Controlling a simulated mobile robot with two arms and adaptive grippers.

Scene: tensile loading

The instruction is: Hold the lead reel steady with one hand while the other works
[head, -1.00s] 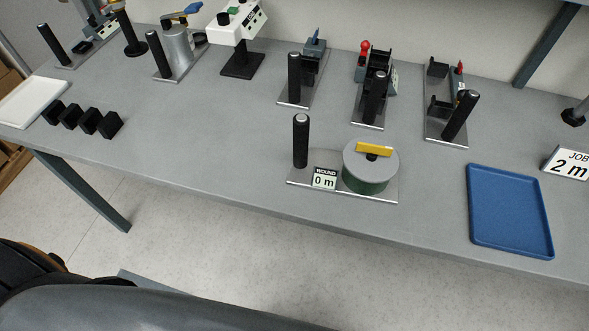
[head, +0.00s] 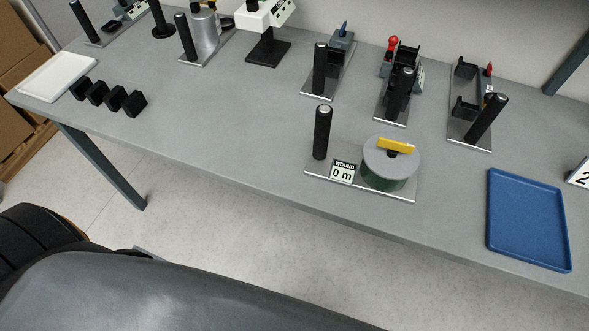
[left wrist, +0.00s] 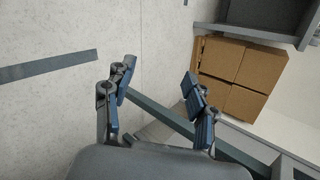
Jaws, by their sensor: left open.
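The lead reel (head: 389,172) is a green drum with a grey top and a yellow bar across it. It stands on a metal base plate near the table's front edge. A black upright handle (head: 322,132) rises at the plate's left end, and a "WOUND 0 m" sign (head: 342,171) stands between them. My left gripper (left wrist: 158,88) shows in the left wrist view with its blue-padded fingers spread apart and nothing between them. It is over the floor, away from the reel. Neither gripper shows in the head view, and my right gripper is not seen.
A blue tray (head: 528,220) lies right of the reel. Several black blocks (head: 108,97) and a white tray (head: 57,76) are at the left. Stations with black handles line the back of the grey table (head: 220,125). Cardboard boxes (left wrist: 237,70) stand beyond my left gripper.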

